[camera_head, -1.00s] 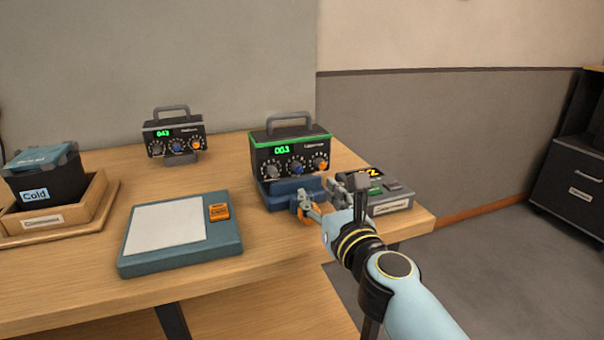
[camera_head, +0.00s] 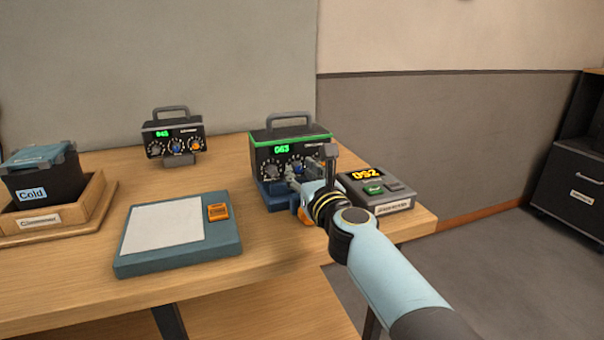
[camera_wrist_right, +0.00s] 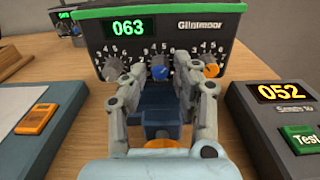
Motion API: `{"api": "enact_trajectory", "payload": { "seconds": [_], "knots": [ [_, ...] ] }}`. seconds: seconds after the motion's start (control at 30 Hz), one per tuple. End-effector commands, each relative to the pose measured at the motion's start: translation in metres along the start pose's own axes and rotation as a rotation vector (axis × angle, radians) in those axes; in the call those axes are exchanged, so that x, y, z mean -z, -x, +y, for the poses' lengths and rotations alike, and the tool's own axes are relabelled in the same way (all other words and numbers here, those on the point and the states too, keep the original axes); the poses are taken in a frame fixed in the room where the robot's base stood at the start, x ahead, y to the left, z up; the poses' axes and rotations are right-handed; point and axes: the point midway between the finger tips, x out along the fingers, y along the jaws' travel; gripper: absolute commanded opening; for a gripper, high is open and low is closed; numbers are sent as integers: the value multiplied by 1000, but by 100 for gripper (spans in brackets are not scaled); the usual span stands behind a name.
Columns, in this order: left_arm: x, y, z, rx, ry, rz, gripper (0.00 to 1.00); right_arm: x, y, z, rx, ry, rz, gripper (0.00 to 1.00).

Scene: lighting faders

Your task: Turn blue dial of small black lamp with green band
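The black lamp box with a green band (camera_head: 262,147) stands on the table in a blue cradle (camera_head: 275,197), its display reading 063. In the right wrist view its blue dial (camera_wrist_right: 159,72) is the middle one, between a grey dial (camera_wrist_right: 110,70) and an orange dial (camera_wrist_right: 211,70). My right gripper (camera_head: 292,178) is at the lamp's front and hides the blue dial in the head view. In the right wrist view the right gripper (camera_wrist_right: 158,88) is open, its fingers either side of and just short of the blue dial. My left gripper is not in view.
A similar smaller-looking black box (camera_head: 173,135) stands at the back left. A teal pad with a white panel (camera_head: 125,262) lies in front. A grey meter (camera_head: 398,203) reading 052 sits close right of the lamp. A wooden tray (camera_head: 88,213) holds a Cold box (camera_head: 62,186).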

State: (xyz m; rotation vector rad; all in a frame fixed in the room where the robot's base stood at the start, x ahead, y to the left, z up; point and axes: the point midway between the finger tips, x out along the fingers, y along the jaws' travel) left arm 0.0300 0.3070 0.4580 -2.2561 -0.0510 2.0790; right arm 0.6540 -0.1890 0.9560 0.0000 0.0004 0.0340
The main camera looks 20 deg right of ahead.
Motion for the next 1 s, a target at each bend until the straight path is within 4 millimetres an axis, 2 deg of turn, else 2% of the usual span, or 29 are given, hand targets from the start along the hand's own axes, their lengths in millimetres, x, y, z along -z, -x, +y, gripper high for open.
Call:
{"api": "enact_trajectory", "payload": {
  "seconds": [0.03, 0.2, 0.57, 1.0],
  "knots": [
    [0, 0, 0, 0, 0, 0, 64, 0, 0, 0, 0, 0, 0, 20],
    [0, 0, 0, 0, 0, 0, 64, 0, 0, 0, 0, 0, 0, 0],
    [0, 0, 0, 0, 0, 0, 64, 0, 0, 0, 0, 34, 0, 0],
    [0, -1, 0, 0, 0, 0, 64, 0, 0, 0, 0, 306, 0, 0]
  ]
}}
